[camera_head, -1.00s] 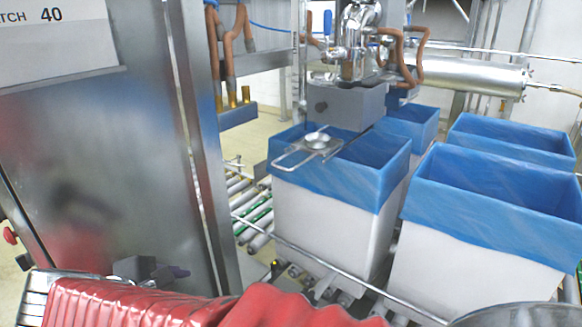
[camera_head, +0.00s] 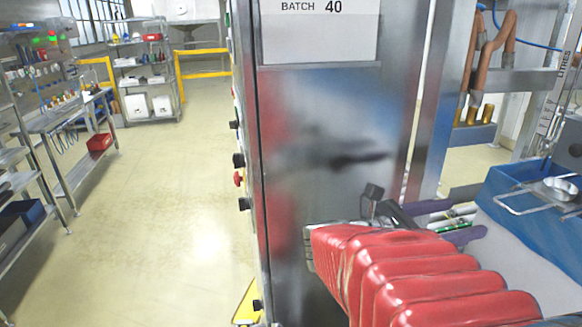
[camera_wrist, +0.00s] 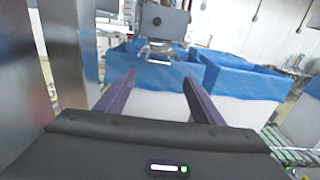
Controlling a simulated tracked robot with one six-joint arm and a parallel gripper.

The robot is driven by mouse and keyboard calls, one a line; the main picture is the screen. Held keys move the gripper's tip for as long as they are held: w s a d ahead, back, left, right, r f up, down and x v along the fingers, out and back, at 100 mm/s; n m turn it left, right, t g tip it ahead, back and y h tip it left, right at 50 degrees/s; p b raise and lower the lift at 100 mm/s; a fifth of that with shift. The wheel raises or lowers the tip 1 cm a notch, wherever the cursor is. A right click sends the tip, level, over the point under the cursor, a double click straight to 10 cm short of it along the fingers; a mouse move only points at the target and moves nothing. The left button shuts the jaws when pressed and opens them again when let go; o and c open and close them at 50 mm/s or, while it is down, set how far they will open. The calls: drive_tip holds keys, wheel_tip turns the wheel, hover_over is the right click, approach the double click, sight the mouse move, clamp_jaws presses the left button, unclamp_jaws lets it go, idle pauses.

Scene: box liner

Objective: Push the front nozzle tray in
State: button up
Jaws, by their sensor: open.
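The nozzle tray (camera_head: 558,190) is a small metal dish with a wire handle. It sits at the right edge of the head view, over the blue-lined box (camera_head: 508,180). In the wrist view the tray (camera_wrist: 155,50) hangs below the grey nozzle block (camera_wrist: 163,22), its handle toward me. My gripper (camera_head: 452,221) has two purple fingers, spread and empty, left of the tray and apart from it. In the wrist view my gripper (camera_wrist: 159,79) points toward the tray, which shows just above and between the fingertips. The depth left between them is hard to tell.
A tall steel cabinet (camera_head: 330,190) labelled Batch 40 stands close to the left of my arm. Another blue-lined box (camera_wrist: 240,77) stands right of the first one. Open floor (camera_head: 170,230) and shelves (camera_head: 145,75) lie to the left.

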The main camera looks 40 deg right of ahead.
sight(507, 208)
drive_tip(key=shift+d, duration=0.1)
drive_tip(key=shift+x, duration=6.85)
drive_tip(key=shift+s, duration=0.1)
drive_tip(key=shift+c, duration=0.4)
drive_tip(key=shift+f, duration=0.1)
drive_tip(key=c, duration=1.1)
drive_tip(key=shift+c, duration=0.2)
